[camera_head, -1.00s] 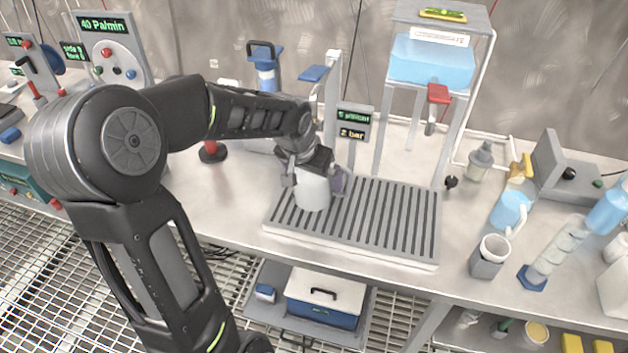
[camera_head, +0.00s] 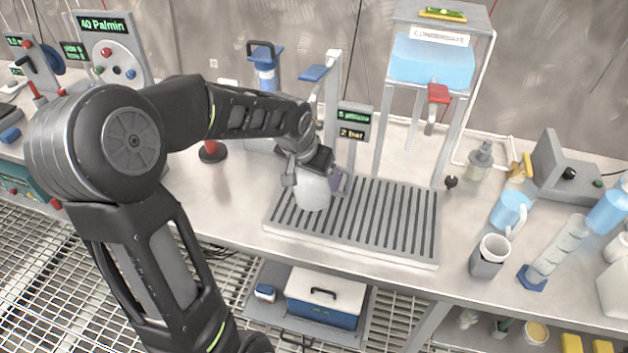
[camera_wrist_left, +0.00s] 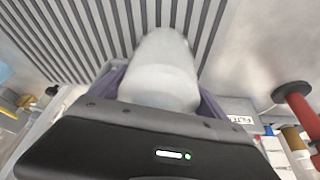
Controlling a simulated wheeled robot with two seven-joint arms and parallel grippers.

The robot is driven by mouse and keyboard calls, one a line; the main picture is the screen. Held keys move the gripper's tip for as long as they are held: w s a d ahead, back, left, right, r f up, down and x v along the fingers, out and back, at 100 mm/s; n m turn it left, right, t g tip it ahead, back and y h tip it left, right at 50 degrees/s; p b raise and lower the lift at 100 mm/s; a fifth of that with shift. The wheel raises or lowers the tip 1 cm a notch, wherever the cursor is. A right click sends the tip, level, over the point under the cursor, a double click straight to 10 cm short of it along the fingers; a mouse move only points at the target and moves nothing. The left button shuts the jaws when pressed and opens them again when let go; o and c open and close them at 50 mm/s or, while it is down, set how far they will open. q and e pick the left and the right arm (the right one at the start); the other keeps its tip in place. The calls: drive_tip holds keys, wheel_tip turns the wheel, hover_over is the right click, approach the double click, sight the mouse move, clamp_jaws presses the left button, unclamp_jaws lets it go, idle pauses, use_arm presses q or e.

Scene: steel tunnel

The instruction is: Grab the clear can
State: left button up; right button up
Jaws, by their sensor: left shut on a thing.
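The clear can (camera_head: 313,192) is a pale, whitish translucent cylinder at the left end of the slatted grey drain tray (camera_head: 400,222). My left gripper (camera_head: 316,178) reaches it from above and is shut on it, with one finger on each side. In the left wrist view the can (camera_wrist_left: 162,70) fills the space between the purple-grey finger pads, and the tray slats (camera_wrist_left: 95,30) lie behind it. I cannot tell whether the can's base touches the slats. My right gripper is not in view.
A tank stand (camera_head: 433,60) with a red-handled tap (camera_head: 438,95) rises behind the tray. A display post (camera_head: 354,125) stands behind the can. A grey cup (camera_head: 488,258), a blue jug (camera_head: 509,210) and a clear cylinder (camera_head: 560,246) stand at right.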

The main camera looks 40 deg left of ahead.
use_arm(q)
drive_tip(key=shift+c, duration=1.4)
drive_tip(key=shift+r, duration=0.1)
drive_tip(key=shift+r, duration=0.8)
drive_tip(key=shift+b+v, duration=0.35)
drive_tip(key=shift+v, duration=0.55)
drive_tip(key=s+d+b, duration=0.2)
drive_tip(key=s, duration=1.5)
drive_tip(key=shift+d, duration=0.2)
